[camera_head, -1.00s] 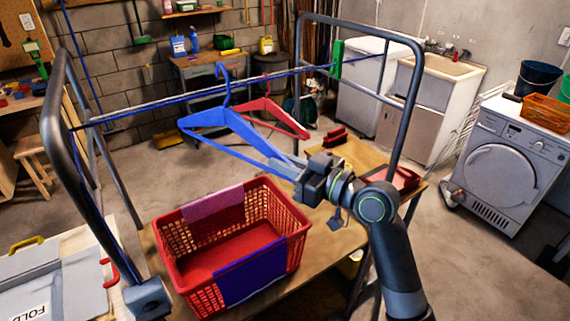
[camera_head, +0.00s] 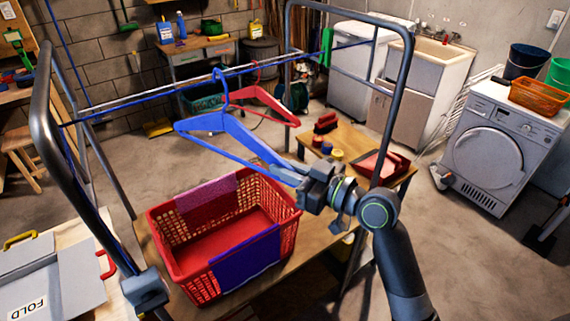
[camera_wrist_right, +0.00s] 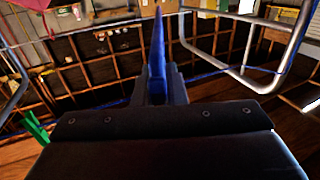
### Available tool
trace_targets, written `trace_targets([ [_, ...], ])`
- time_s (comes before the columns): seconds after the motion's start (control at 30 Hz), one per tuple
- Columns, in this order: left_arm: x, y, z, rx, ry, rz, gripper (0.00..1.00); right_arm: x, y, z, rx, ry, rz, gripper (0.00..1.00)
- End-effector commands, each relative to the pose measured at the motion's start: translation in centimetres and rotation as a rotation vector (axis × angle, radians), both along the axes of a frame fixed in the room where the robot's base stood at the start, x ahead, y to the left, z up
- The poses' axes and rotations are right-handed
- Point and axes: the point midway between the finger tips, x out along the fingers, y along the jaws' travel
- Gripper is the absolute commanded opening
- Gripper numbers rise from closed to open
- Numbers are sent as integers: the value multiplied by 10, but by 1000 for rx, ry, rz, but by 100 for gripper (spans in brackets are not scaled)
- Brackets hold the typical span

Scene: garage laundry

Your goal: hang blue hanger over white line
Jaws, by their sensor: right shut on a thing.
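The blue hanger (camera_head: 218,123) is in the air above the red basket, tilted, its hook up at the rack's lines. My right gripper (camera_head: 308,187) is shut on the hanger's right end; the right wrist view shows the blue end (camera_wrist_right: 157,52) between the fingers. The white line (camera_head: 185,87) runs across the rack with a blue line close by it. The hook's top overlaps the lines in the head view; I cannot tell whether it is over the white line or in front of it. My left gripper is not in view.
A red hanger (camera_head: 264,100) is just behind the blue one. A green peg (camera_head: 326,46) is on the line near the right rack post (camera_head: 401,100). The red basket (camera_head: 290,225) stands on the table below. Red brushes and small jars lie on the table's right side.

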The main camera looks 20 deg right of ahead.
Motion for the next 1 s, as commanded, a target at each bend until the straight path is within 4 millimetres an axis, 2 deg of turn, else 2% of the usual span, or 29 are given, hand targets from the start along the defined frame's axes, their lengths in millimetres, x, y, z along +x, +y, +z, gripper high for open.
trace_targets([
  [0.03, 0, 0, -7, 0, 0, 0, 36, 0, 0, -8, 1, 1, 0, 0],
  [0.83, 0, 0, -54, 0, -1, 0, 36, 0, 0, -72, 2, 1, -1, 0],
  [1.0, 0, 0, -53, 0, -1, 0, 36, -8, -8, -72, -2, -1, -2, 0],
])
